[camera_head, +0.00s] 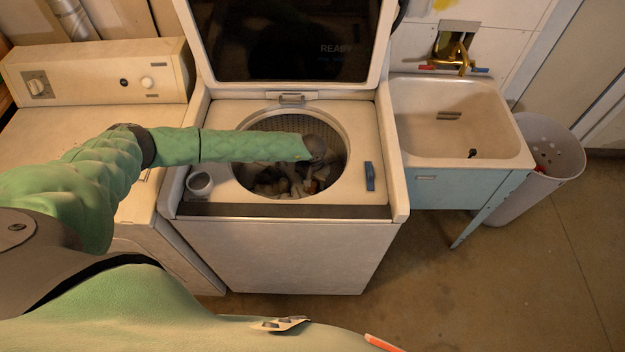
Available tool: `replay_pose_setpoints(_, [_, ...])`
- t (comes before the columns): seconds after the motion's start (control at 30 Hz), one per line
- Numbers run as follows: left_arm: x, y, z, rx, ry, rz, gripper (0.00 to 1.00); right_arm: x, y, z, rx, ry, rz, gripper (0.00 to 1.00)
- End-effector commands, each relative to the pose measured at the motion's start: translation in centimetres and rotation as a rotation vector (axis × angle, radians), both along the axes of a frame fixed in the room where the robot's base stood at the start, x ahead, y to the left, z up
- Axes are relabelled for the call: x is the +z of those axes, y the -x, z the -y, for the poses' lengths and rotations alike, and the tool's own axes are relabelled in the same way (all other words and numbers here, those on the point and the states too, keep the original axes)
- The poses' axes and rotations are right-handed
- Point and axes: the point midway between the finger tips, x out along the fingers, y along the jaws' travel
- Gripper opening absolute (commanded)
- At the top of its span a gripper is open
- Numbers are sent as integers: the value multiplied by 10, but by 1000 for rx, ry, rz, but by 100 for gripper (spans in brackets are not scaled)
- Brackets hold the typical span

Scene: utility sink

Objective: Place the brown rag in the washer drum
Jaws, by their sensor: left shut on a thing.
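The washer drum (243,127) is open at the top of the white washer, and its lid (290,40) is up. My left arm, in a green sleeve, reaches across the opening from the left. My left gripper (318,163) is over the right part of the drum opening and points down into it. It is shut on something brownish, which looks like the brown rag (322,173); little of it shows. Several cloths (275,183) in pale and dark colours lie in the drum below. My right gripper is not in view.
A dryer (60,130) stands left. A utility sink (460,125) and a bin (548,170) stand right. The floor at front right is clear.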

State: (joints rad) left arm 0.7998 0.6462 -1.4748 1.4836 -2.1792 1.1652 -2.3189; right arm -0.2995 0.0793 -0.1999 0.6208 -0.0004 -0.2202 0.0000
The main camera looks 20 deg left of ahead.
Motion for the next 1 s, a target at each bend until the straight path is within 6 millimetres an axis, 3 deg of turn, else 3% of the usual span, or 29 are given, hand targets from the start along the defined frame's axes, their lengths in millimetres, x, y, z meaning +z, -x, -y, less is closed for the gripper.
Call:
replay_pose_setpoints(0.23, [-3, 0, 0, 0, 0, 0, 33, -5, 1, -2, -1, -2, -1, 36])
replay_pose_setpoints(0.27, [-2, 0, 0, 0, 0, 0, 59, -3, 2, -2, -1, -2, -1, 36])
replay_pose_setpoints(0.37, [-1, 0, 0, 0, 0, 0, 78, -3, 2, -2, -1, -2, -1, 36])
replay_pose_setpoints(0.73, [2, 0, 0, 0, 0, 0, 78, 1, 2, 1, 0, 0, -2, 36])
replay_pose_setpoints(0.87, [9, -1, -1, -1, -1, 2, 78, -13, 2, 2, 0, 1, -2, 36])
replay_pose_setpoints(1.0, [30, -1, -1, -1, 0, 3, 78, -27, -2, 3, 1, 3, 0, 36])
